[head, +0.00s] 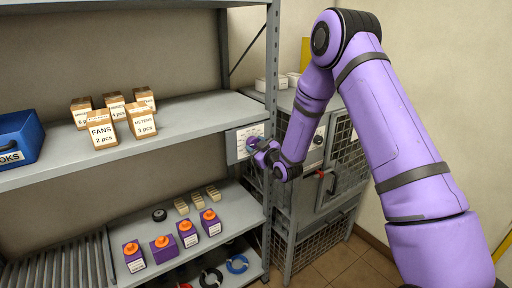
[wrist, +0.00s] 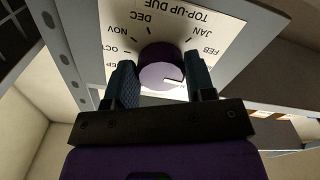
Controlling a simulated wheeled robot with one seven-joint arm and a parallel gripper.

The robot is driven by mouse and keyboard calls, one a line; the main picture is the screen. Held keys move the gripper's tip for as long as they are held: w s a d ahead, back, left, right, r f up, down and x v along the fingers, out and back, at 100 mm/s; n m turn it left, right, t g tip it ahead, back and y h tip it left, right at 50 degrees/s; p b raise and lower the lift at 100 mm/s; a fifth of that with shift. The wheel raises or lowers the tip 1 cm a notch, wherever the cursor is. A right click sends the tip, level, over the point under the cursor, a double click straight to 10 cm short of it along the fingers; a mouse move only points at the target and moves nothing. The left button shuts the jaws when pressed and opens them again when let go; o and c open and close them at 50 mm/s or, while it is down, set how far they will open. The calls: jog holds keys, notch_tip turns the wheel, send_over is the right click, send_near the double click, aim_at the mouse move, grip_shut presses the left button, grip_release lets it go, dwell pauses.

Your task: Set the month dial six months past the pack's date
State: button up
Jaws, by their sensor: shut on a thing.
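The month dial is a dark purple knob (wrist: 162,74) on a white plate marked "TOP-UP DUE", seen in the wrist view. Month names ring it; OCT, NOV, DEC, JAN and FEB are readable. Its white mark points right, below FEB, toward my right finger, which hides the label there. The dial plate (head: 235,145) also shows in the head view, at the lit shelf post. My gripper (head: 256,150) is shut on the knob, one finger on each side.
Labelled cardboard boxes (head: 101,130) and a blue bin (head: 20,138) stand on the upper shelf. A grey mesh cabinet (head: 325,160) with a red handle is right of the dial. Beige blocks (head: 197,199) and a black roll (head: 159,214) lie behind the packs.

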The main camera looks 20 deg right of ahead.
jog(key=n, duration=1.2)
jog(key=shift+d+r+n, duration=0.1)
jog(key=shift+d+n, duration=0.05)
jog(key=shift+n, duration=0.25)
dwell(0.3)
jog(key=o, duration=0.9)
jog(key=v, duration=1)
jog(key=shift+s+d+r, duration=0.1)
jog(key=shift+s, duration=0.3)
jog(key=shift+r, duration=0.1)
